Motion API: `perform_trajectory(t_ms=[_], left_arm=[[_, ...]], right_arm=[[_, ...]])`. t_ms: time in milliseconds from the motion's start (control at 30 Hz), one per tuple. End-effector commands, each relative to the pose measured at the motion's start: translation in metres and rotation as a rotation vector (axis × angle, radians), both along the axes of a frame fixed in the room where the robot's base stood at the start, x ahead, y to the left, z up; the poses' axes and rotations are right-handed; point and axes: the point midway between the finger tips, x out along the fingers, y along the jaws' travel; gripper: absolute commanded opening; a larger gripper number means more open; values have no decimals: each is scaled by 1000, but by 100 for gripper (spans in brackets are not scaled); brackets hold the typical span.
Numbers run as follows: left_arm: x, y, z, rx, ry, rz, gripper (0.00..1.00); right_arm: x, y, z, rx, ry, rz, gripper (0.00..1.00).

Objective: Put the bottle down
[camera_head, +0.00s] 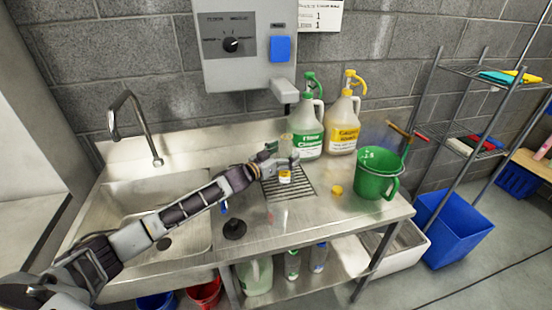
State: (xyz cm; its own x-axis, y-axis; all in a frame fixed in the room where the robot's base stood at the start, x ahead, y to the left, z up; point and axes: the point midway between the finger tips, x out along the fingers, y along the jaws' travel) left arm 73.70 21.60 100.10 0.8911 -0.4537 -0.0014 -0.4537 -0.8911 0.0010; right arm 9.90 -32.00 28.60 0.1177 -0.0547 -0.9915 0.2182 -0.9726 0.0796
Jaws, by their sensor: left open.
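A small clear bottle with a yellow label (285,177) stands on the dark drain grate (300,190) in the counter, seemingly upright. My left gripper (284,161) reaches in from the left and is open at the bottle. The gripper hides the bottle's upper part, and I cannot tell whether a finger touches it. My right gripper is not in view.
A green jug (309,141) and a yellow-labelled jug (344,134) stand behind the grate. A green bucket (376,175) and a small yellow cap (336,190) are to the right. A black plunger-like piece (234,229) is near the front. The sink (130,200) is left.

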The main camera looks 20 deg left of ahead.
Motion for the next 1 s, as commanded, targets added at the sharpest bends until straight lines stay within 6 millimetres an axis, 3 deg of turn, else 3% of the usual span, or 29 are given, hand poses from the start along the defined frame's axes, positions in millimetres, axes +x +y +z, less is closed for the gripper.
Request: perform_trajectory(t_ms=[1000], left_arm=[[-49,25,1,0,1,0,87]], right_arm=[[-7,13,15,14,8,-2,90]])
